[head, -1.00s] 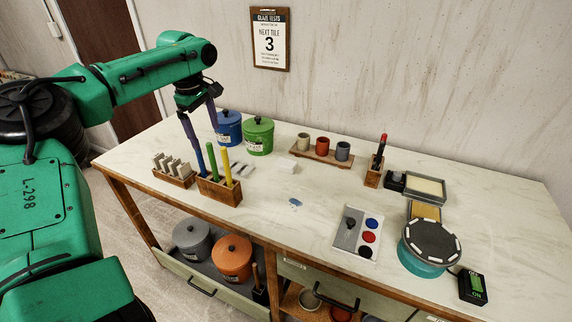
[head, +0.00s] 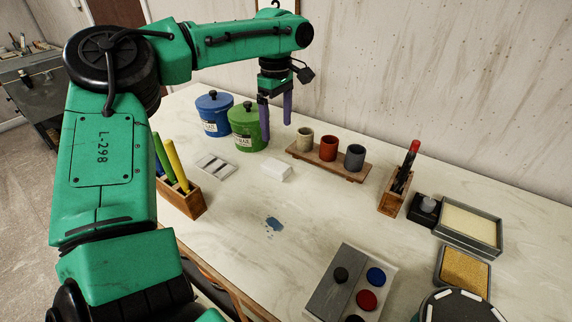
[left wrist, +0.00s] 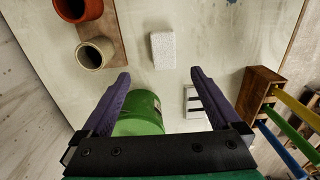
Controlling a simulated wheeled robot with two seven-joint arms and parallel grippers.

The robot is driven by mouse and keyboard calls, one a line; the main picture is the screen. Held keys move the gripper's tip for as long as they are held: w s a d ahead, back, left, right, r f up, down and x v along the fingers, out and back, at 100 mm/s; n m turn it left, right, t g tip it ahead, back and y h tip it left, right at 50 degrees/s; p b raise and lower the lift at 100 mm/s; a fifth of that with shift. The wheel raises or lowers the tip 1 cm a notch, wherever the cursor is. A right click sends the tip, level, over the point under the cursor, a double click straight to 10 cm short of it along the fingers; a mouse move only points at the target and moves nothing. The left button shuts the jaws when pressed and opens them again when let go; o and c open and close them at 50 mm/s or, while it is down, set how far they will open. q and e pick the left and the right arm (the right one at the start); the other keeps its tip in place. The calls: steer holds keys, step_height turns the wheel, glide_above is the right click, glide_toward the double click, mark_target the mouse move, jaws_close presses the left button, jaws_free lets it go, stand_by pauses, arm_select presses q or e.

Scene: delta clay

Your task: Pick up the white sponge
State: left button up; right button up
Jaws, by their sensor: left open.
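The white sponge (head: 277,171) is a small white block lying on the pale worktop, near the middle of the head view. It also shows in the left wrist view (left wrist: 162,50), beyond the fingertips and roughly between their lines. My left gripper (head: 275,116) is open and empty, with purple fingers pointing down. It hangs above the worktop, behind the sponge in the head view and apart from it. In the left wrist view the two fingers (left wrist: 161,75) are spread wide. My right gripper is not in view.
A green lidded pot (head: 248,128) and a blue one (head: 214,114) stand close to the left gripper. Three cups on a wooden rack (head: 340,172) are right of it. A slotted white tile (head: 216,166) lies left of the sponge. A blue splash (head: 273,224) marks clear worktop in front.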

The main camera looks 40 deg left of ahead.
arm_select(q)
glide_above(275, 165)
steer(key=f, duration=0.6)
steer(key=shift+s, duration=0.25)
steer(key=f, duration=0.3)
steer(key=f+p, duration=0.1)
steer(key=f, duration=0.1)
steer(key=shift+w+f, duration=0.2)
steer(key=shift+w, duration=0.05)
steer(key=shift+f, duration=0.45)
steer(key=c, duration=1.4)
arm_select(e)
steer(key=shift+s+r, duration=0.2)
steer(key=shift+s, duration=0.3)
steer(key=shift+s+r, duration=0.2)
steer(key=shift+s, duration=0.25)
